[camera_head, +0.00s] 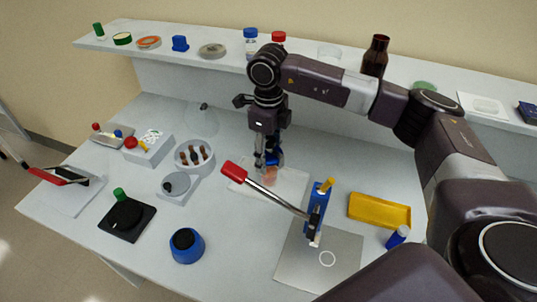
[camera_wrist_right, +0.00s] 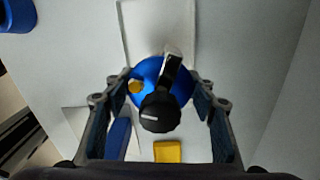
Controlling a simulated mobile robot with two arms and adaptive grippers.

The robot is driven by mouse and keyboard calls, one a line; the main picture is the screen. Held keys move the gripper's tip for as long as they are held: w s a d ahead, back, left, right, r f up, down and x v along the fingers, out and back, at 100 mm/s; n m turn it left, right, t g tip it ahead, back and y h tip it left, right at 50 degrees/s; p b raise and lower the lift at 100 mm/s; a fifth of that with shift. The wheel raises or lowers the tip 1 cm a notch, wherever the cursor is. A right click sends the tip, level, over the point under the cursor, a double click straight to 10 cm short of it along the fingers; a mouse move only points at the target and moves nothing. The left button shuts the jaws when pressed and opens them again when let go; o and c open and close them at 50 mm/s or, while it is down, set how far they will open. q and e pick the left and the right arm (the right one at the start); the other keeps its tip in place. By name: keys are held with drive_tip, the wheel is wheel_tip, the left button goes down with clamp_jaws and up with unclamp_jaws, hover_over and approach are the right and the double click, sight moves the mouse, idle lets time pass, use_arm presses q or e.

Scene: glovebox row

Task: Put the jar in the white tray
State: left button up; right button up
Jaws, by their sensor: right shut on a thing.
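The jar (camera_head: 271,175) looks pinkish and see-through in the head view, with blue at its top. My right gripper (camera_head: 268,158) points straight down and is shut on it. In the right wrist view the jar's round blue top (camera_wrist_right: 150,72) sits between the two fingers of the right gripper (camera_wrist_right: 160,100), with a black knob over it. A flat white tray (camera_head: 292,182) lies on the bench under and around the jar; its edge also shows in the right wrist view (camera_wrist_right: 187,30). I cannot tell whether the jar touches it.
A press with a red handle (camera_head: 233,171) and blue post stands close in front of the tray. A yellow tray (camera_head: 380,211) and small blue bottle (camera_head: 398,237) are to the right. A round holder (camera_head: 195,155) is left. A brown bottle (camera_head: 375,57) stands on the back shelf.

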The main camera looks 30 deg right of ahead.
drive_tip(key=shift+f, duration=0.4)
drive_tip(key=shift+f, duration=0.1)
drive_tip(key=o, duration=1.5)
wheel_tip(320, 180, up, 11)
drive_tip(key=b, duration=0.3)
drive_tip(key=shift+r, duration=0.65)
